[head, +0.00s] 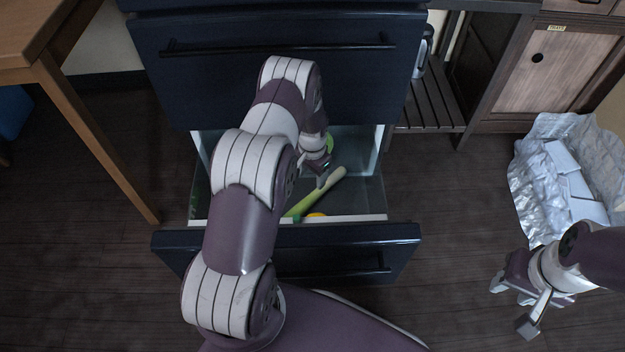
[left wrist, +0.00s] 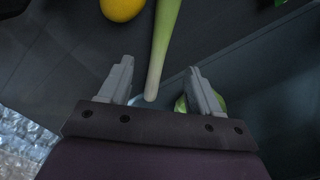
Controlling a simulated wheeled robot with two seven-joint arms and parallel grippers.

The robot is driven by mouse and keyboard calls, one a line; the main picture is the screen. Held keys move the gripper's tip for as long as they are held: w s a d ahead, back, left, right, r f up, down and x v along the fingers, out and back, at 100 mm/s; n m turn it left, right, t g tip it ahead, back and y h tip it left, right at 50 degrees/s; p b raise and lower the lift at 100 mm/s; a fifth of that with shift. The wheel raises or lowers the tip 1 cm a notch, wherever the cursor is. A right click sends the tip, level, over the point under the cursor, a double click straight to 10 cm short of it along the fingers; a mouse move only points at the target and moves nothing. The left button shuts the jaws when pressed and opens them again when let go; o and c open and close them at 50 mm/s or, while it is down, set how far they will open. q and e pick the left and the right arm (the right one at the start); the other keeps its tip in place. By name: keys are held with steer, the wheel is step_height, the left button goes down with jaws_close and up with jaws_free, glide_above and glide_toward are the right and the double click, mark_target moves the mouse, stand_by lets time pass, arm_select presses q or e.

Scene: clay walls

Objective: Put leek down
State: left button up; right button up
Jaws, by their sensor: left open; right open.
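The leek (head: 318,192) lies in the open bottom drawer, slanting from lower left to upper right. In the left wrist view the leek (left wrist: 163,48) runs from the top edge down to its pale end between the fingers. My left gripper (head: 325,174) is inside the drawer by the leek's pale end. Its two fingers (left wrist: 157,86) are apart, with the leek between them in the picture; I see no finger pressing on it. My right gripper (head: 515,308) is open and empty above the floor at the lower right. My left arm hides much of the drawer's left side.
The drawer front (head: 330,240) is pulled out towards me. A yellow round item (left wrist: 122,8) and a green round item (left wrist: 190,104) lie in the drawer too. A crumpled silver sheet (head: 540,200) lies at right. A wooden table (head: 95,135) stands at left.

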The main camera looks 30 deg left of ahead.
arm_select(q)
steer(key=s+d+r+n, duration=0.15)
steer(key=d+r, duration=0.25)
steer(key=r, duration=0.4)
steer(key=s+d+r+m, duration=0.1)
steer(key=s+d+r, duration=0.2)
steer(key=r, duration=0.5)
steer(key=s+d+r+n, duration=0.1)
steer(key=s+d+r, duration=0.1)
steer(key=s+r, duration=0.2)
steer(key=s+d+r+n+t, duration=0.1)
steer(key=s+d+r, duration=0.2)
steer(key=s, duration=0.7)
step_height(320, 180, up, 2)
steer(key=shift+s+d+r, duration=0.1)
steer(key=shift+s+d, duration=0.15)
steer(key=shift+s, duration=0.05)
